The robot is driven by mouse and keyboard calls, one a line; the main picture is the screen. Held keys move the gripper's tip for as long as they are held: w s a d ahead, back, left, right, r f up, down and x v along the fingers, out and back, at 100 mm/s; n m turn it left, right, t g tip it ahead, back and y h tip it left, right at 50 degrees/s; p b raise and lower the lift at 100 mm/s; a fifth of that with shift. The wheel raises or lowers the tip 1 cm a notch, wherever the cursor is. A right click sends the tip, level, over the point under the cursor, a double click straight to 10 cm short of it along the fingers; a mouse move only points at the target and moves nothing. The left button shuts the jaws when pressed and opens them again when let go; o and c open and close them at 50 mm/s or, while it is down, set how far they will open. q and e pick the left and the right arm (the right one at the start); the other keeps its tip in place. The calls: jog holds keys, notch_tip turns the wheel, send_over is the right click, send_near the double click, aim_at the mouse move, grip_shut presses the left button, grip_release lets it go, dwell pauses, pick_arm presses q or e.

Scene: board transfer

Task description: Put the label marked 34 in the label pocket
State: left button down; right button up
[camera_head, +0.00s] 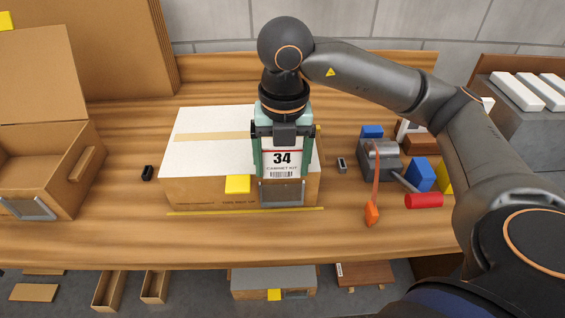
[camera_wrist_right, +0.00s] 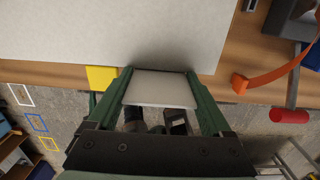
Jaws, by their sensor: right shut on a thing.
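The label marked 34 (camera_head: 282,160) is a white card with a red line, black digits and a barcode. My right gripper (camera_head: 283,170) is shut on it, with a green finger at each side edge. The label hangs upright at the front of a white-topped cardboard box (camera_head: 205,135). A grey metal label pocket (camera_head: 283,196) is on the box's front face, just below the label in the head view; I cannot tell whether they touch. In the right wrist view the label (camera_wrist_right: 160,90) spans the fingers, and the pocket cannot be made out. My left gripper is not in view.
A yellow note (camera_head: 237,184) is on the box's front edge, left of the label. An open carton (camera_head: 60,165) with its own grey holder stands at the left. A clamp, an orange-tipped tool (camera_head: 372,213) and a red cylinder (camera_head: 424,201) lie at the right.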

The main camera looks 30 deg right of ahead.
jog(key=shift+s+a+f+b, duration=0.15)
jog(key=shift+s+f+b, duration=0.05)
jog(key=shift+f, duration=0.45)
jog(key=shift+s+a+f+b, duration=0.15)
jog(key=shift+s+f+b, duration=0.05)
jog(key=shift+f, duration=0.45)
jog(key=o, duration=1.1)
jog(key=shift+w+d+r+p, duration=0.1)
jog(key=shift+r+p, duration=0.85)
jog(key=shift+r, duration=2.85)
jog(key=shift+d+r+p, duration=0.1)
jog(key=shift+r+p, duration=0.85)
jog(key=shift+r, duration=2.8)
jog(key=shift+a, duration=0.1)
